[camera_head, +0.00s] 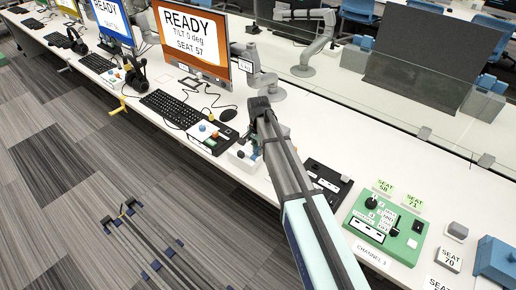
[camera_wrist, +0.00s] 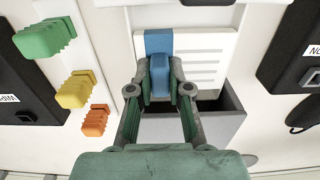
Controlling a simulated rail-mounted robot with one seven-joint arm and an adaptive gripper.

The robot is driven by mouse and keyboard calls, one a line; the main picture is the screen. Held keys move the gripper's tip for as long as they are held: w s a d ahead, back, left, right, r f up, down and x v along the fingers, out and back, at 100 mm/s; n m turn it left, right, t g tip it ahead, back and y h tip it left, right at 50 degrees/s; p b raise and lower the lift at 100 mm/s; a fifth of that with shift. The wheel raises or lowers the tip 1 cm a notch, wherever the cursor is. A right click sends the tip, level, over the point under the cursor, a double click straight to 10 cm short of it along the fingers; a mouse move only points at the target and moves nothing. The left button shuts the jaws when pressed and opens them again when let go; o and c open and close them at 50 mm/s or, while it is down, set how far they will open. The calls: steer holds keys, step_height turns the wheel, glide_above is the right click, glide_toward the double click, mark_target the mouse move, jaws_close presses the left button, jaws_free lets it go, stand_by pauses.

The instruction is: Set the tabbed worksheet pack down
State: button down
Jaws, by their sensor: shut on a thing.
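The worksheet pack (camera_wrist: 208,62) is a white slab with grey printed lines, a blue strip and a raised blue tab (camera_wrist: 160,75). My gripper (camera_wrist: 160,88) is shut on the blue tab, one finger on each side. A grey open-topped holder (camera_wrist: 190,128) lies below and around the near end of the pack. I cannot tell whether the pack rests in it or hangs above it. In the head view my gripper (camera_head: 248,150) is low over the white bench, and my arm hides most of the pack there.
Green (camera_wrist: 45,39), yellow (camera_wrist: 75,90) and orange (camera_wrist: 95,121) ribbed pieces stand left of the holder. Black devices flank it. In the head view a keyboard (camera_head: 172,108), a monitor (camera_head: 192,38) and a green control panel (camera_head: 385,225) are on the bench (camera_head: 300,125).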

mark_target(257, 149)
steer(key=shift+f, duration=0.6)
steer(key=c, duration=1.1)
jaws_free()
steer(key=shift+r, duration=0.1)
steer(key=shift+r, duration=0.55)
step_height(257, 149, up, 12)
steer(key=b, duration=0.2)
steer(key=shift+b, duration=0.4)
steer(key=shift+a+f, duration=0.1)
